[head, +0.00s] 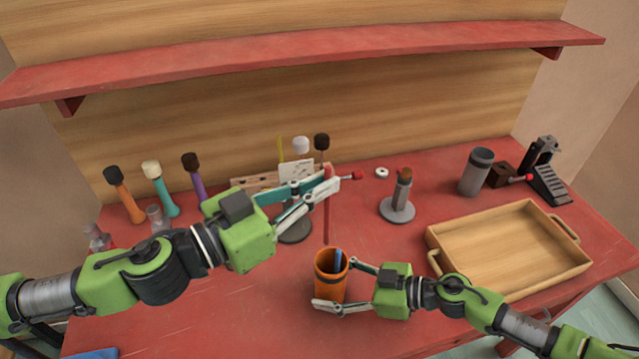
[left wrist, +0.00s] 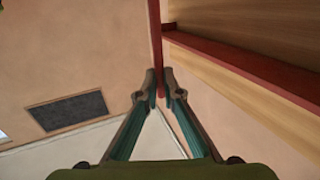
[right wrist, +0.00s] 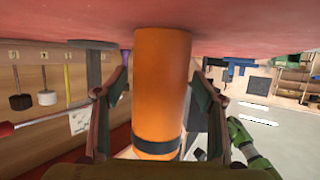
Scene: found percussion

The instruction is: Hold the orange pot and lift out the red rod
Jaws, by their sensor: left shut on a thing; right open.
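My left gripper (head: 328,181) is shut on the thin red rod (head: 327,218), high above the table. The rod hangs upright from the fingers and also shows between the fingertips in the left wrist view (left wrist: 156,45). Its lower end is close to the far rim of the orange pot; I cannot tell whether it clears the rim. The orange pot (head: 329,283) stands upright near the table's front with a blue item (head: 338,259) inside. My right gripper (head: 340,286) is open, its fingers on either side of the pot, as the right wrist view of the pot (right wrist: 162,90) also shows.
A grey stand (head: 397,207) is behind and right of the pot. A wooden tray (head: 436,256) fills the right side. A grey cup (head: 476,172) and a black pedal (head: 546,172) stand behind it. Several mallets stand at the back left. A red shelf (head: 300,62) runs above.

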